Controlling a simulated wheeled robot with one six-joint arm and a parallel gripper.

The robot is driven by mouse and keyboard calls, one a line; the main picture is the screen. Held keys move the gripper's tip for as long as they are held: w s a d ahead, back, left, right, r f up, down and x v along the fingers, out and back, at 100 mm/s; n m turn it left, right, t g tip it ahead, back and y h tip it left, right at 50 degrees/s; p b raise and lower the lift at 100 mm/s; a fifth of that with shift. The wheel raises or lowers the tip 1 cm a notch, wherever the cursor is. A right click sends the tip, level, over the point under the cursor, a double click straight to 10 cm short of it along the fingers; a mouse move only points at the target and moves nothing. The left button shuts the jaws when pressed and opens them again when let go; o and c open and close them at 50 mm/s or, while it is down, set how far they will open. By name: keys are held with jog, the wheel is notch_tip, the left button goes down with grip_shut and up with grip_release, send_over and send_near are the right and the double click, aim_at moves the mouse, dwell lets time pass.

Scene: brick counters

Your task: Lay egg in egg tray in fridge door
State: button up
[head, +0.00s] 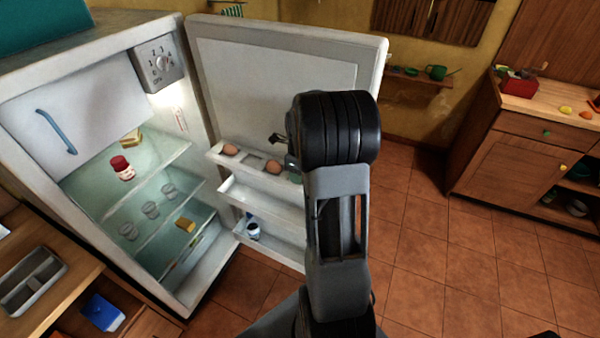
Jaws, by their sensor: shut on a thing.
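The white fridge door (375,60) stands wide open, with my arm in front of it. The egg tray (250,162) is the top door shelf. A brown egg (231,150) sits at its left, and another brown egg (272,167) shows to the right, close below my gripper. My gripper (278,139) is small and dark, at the left of my black wrist, over the tray's right part. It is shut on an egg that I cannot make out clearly. The tray's right end is hidden behind my arm.
Lower door shelves (262,200) hold a small jar (253,230). The open fridge has glass shelves with several glasses (150,209) and a red-capped jar (122,168). A wooden counter (540,92) stands at right. The tiled floor (440,250) between is clear.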

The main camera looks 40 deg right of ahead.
jog(key=shift+s+a+f, duration=0.1)
jog(key=shift+s+f, duration=0.05)
jog(key=shift+f, duration=0.2)
jog(key=o, duration=0.7)
jog(key=shift+f, duration=0.15)
jog(key=shift+r+p, duration=0.4)
jog(key=shift+r, duration=0.15)
notch_tip(320, 180, up, 11)
jog(key=s+a+n+t, duration=0.1)
jog(key=s+a+n, duration=0.3)
jog(key=n, duration=0.6)
jog(key=s+a+r+n+t, duration=0.1)
jog(key=s+a+n, duration=0.3)
jog(key=a+n, duration=0.5)
jog(key=s+a+n+t, duration=0.2)
jog(key=s+a+n, duration=0.2)
jog(key=a+n, duration=0.3)
jog(key=shift+a+r+n+b, duration=0.2)
jog(key=shift+n+b, duration=0.2)
jog(key=shift+n, duration=2)
